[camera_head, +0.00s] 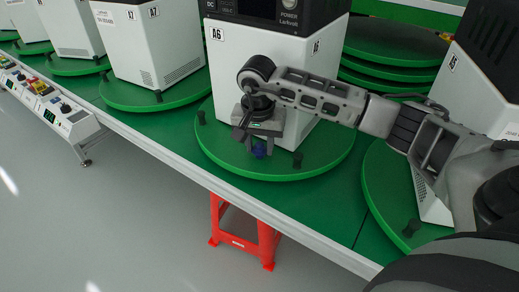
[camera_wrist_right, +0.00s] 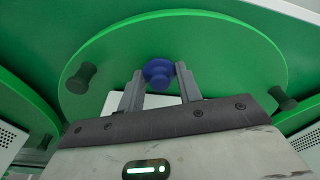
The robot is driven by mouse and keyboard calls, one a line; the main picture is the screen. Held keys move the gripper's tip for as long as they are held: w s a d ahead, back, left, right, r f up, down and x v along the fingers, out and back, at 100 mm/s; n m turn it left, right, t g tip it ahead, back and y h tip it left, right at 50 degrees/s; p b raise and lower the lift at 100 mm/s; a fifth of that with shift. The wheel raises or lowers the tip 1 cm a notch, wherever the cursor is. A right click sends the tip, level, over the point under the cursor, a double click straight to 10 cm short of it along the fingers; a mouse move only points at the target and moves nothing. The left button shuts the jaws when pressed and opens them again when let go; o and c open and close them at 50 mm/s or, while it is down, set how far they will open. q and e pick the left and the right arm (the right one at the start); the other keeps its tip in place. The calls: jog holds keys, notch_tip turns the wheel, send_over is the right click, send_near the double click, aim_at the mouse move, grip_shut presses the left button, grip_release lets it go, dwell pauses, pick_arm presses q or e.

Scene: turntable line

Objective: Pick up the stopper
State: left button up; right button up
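A small blue stopper (camera_head: 260,152) is at the front of the middle green turntable. In the right wrist view the blue stopper (camera_wrist_right: 158,72) shows a round flange and a narrower knob. My right gripper (camera_head: 259,148) is just above and around it, pointing down. Its fingers (camera_wrist_right: 160,76) are apart, one on each side of the stopper; I cannot tell whether they touch it. The gripper hides part of the stopper in the head view. My left gripper is not in view.
The white A6 machine (camera_head: 230,75) stands on the turntable (camera_head: 225,158) right behind my gripper. Dark pegs (camera_head: 297,160) stand on the rim. Other machines on turntables flank it. A red stool (camera_head: 240,240) is below the table's front edge.

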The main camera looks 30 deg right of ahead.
aim_at(259, 144)
jog(key=shift+r, duration=0.1)
dwell(0.3)
jog(key=shift+a+r, duration=0.15)
jog(key=shift+r, duration=0.05)
notch_tip(259, 144, up, 6)
jog(key=shift+r+b, duration=0.2)
jog(key=shift+b, duration=0.2)
jog(key=s+a+b, duration=0.1)
jog(key=s+a, duration=0.2)
jog(key=a, duration=0.6)
jog(key=s+a+b, duration=0.1)
jog(key=s+a, duration=0.3)
jog(key=a, duration=0.5)
jog(key=shift+s, duration=0.3)
